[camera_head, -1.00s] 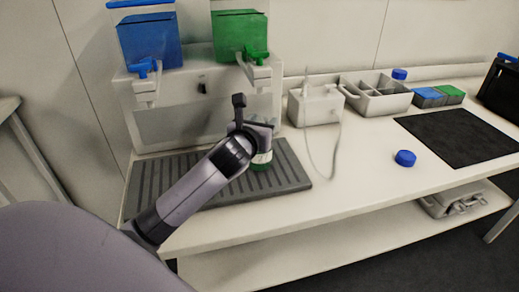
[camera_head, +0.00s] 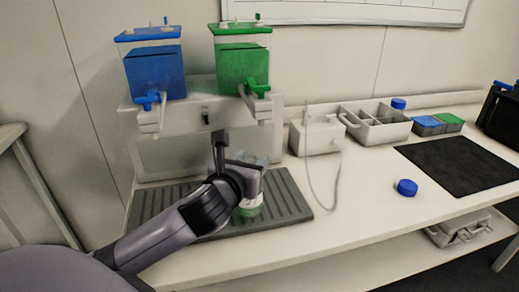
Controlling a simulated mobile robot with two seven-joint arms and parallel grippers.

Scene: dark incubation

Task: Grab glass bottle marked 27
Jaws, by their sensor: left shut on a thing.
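A glass bottle (camera_head: 250,209) with a white label and green contents is at the dark ribbed tray (camera_head: 292,205), below the green dispenser. Its number cannot be read from here. My left gripper (camera_head: 252,172) is shut on the bottle's upper part and hides much of it. I cannot tell whether the bottle touches the tray. My right gripper is not in view.
A blue tank (camera_head: 155,72) and a green tank (camera_head: 242,65) with taps stand above the tray. To the right are a white device (camera_head: 316,137) with a cable, a divided caddy (camera_head: 376,126), a loose blue cap (camera_head: 407,187) and a black mat (camera_head: 460,165).

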